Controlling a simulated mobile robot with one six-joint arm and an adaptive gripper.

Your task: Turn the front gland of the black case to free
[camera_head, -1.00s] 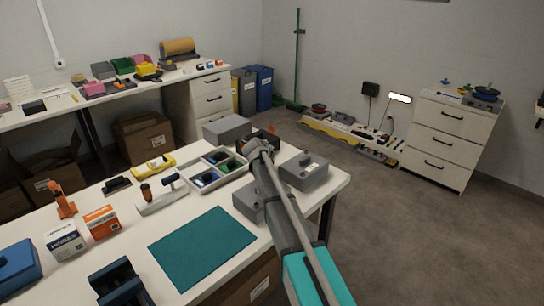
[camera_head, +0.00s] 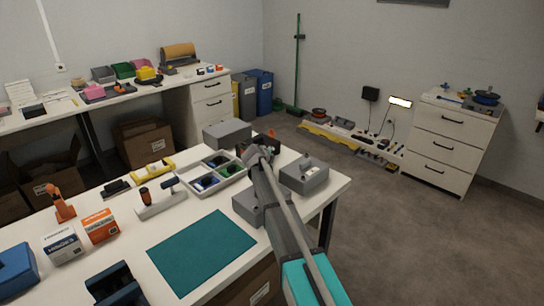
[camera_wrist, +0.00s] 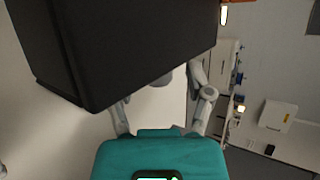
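A black case (camera_wrist: 120,45) fills the upper left of the wrist view, very close to the camera. A small grey rounded piece (camera_wrist: 166,78), perhaps the gland, shows just below the case's lower edge. My gripper (camera_wrist: 160,95) reaches toward it with its two fingers spread, one on each side. The right finger looks apart from the grey piece; the left fingertip is hidden behind the case. In the head view my gripper (camera_head: 262,148) is at the table's far right end, among grey boxes, and my arm hides part of that spot. I cannot clearly pick out the black case there.
Grey boxes stand on both sides of my arm, one to the right (camera_head: 304,177) and one to the left (camera_head: 250,207). A grey divided tray (camera_head: 228,178) is left of my gripper. A teal mat (camera_head: 200,250) lies clear on the white table.

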